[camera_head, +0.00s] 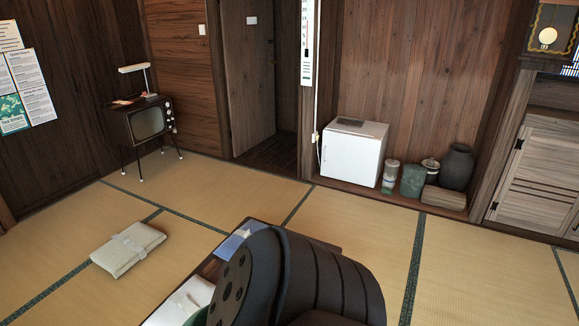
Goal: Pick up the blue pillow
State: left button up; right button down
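No blue pillow can be made out in the head view. A pale beige cushion (129,249) with a light band across it lies flat on the tatami at the left. A flat pale blue item (237,241) lies on a low dark table (318,242) in front of me; it looks thin, like a paper or book. Neither of my grippers is in view.
A dark rounded ribbed shape close to the camera hides much of the low table. An old television (148,122) stands at the back left. A small white fridge (352,152) and several jars stand along the back wall. Tatami is clear at right.

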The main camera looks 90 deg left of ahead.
aim_at(226, 250)
jog(key=i+j+u, duration=0.2)
jog(key=u, duration=0.3)
jog(key=i+u, duration=0.65)
jog(key=u, duration=0.3)
jog(key=i+l+u, duration=0.1)
jog(key=i+u, duration=0.2)
jog(key=u, duration=0.2)
jog(key=i+j+u, duration=0.35)
jog(key=u, duration=0.15)
jog(key=i+j+u, duration=0.15)
jog(key=i+u, duration=0.35)
jog(key=i+j, duration=0.1)
jog(key=i+j+u, duration=0.05)
jog(key=i, duration=0.05)
